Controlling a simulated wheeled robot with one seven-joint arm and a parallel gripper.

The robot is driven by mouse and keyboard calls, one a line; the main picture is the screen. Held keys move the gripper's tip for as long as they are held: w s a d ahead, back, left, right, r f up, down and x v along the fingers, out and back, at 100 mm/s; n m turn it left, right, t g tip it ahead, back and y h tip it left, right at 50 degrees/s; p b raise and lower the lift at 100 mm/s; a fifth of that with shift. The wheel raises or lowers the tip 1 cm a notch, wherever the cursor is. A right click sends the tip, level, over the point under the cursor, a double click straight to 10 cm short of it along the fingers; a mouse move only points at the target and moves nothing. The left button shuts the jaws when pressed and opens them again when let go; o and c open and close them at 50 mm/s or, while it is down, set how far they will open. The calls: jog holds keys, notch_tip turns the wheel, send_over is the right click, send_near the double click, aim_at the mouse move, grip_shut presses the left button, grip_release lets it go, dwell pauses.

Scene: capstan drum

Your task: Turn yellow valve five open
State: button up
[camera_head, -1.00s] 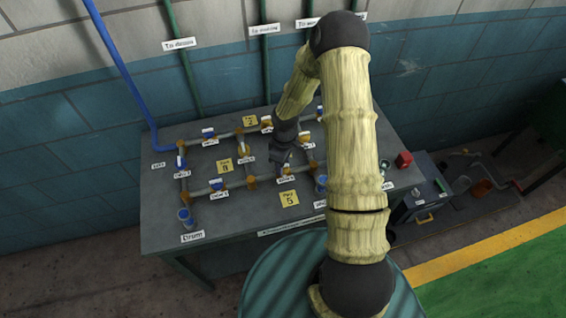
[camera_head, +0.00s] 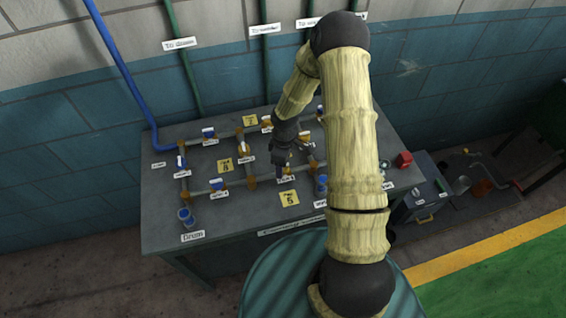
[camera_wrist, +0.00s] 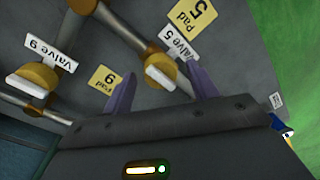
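Valve five, a yellow body with a short white handle (camera_wrist: 160,78), sits on a grey pipe in the wrist view. Its white label "Valve 5" (camera_wrist: 180,40) and the yellow plate "Pad 5" (camera_wrist: 193,14) lie just beyond it. My gripper (camera_wrist: 160,70) is open. Its two purple fingers stand apart on either side of the valve, with the handle between them in the picture. I cannot tell whether they touch it. In the head view my gripper (camera_head: 283,162) is over the right-middle of the bench, and it largely hides the valve.
Another yellow valve with a white handle (camera_wrist: 33,82) is to the left in the wrist view. The grey bench (camera_head: 230,222) carries pipes, several valves and labels. The bench front is mostly clear.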

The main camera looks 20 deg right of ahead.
notch_tip(320, 180, up, 17)
jog(key=w+b, duration=0.1)
jog(key=b, duration=0.1)
jog(key=shift+d+r, duration=0.2)
jog(key=shift+d, duration=0.15)
dwell(0.6)
jog(key=s+r+m+t, duration=0.1)
jog(key=s+r+m, duration=0.1)
jog(key=s+m, duration=0.3)
jog(key=s+r+m+t, duration=0.2)
jog(key=s+m, duration=0.4)
jog(key=s, duration=0.4)
jog(key=shift+s+a+r, duration=0.25)
jog(key=shift+a+r, duration=0.1)
jog(key=shift+a, duration=0.05)
dwell(0.6)
